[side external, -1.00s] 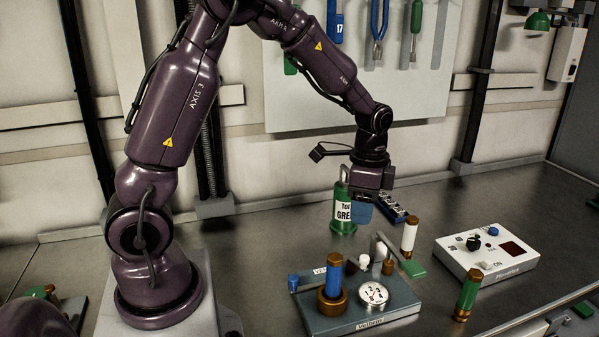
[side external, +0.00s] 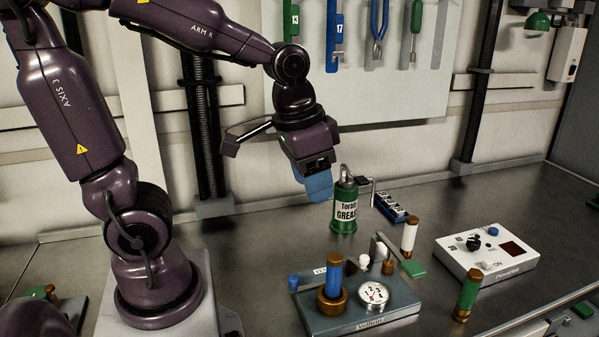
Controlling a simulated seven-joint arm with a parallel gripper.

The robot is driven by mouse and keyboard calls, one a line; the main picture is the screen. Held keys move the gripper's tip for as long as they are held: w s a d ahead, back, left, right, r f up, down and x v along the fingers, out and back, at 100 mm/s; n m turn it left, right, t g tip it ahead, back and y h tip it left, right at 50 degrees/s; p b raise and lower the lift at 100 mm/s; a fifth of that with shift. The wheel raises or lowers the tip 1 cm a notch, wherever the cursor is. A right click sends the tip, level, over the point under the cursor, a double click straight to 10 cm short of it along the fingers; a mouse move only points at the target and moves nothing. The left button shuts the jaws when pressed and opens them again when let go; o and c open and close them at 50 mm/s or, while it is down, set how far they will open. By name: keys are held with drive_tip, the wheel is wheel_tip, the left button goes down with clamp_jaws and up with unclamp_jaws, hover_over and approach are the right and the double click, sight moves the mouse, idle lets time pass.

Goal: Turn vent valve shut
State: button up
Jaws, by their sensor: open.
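A grey-blue valve block (side external: 340,323) stands on the bench. A partly hidden label beginning "VE" (side external: 320,271) is at its back left, beside a small blue-ended handle (side external: 293,283); I cannot tell for certain that this is the vent valve. A blue cylinder with a brown cap (side external: 335,277) stands upright in a brown ring on the block. A round white gauge (side external: 374,293) is to its right. My gripper (side external: 318,187), with blue fingertips, is open and empty. It hangs in the air above and behind the block, touching nothing.
A green grease can (side external: 344,210) stands close to the right of my gripper. The bench left of the can is clear.

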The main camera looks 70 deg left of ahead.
drive_tip(key=shift+s+d+r+t, duration=0.2)
drive_tip(key=shift+s+r, duration=0.15)
drive_tip(key=shift+s, duration=0.2)
drive_tip(key=shift+s+d+r+t, duration=0.2)
drive_tip(key=shift+s+r, duration=0.15)
drive_tip(key=shift+s, duration=0.2)
drive_tip(key=m+g, duration=0.3)
drive_tip(key=m, duration=0.3)
approach(365, 257)
wheel_tip(365, 257, down, 9)
drive_tip(key=shift+w+f, duration=0.15)
drive_tip(key=shift+f, duration=0.05)
clamp_jaws()
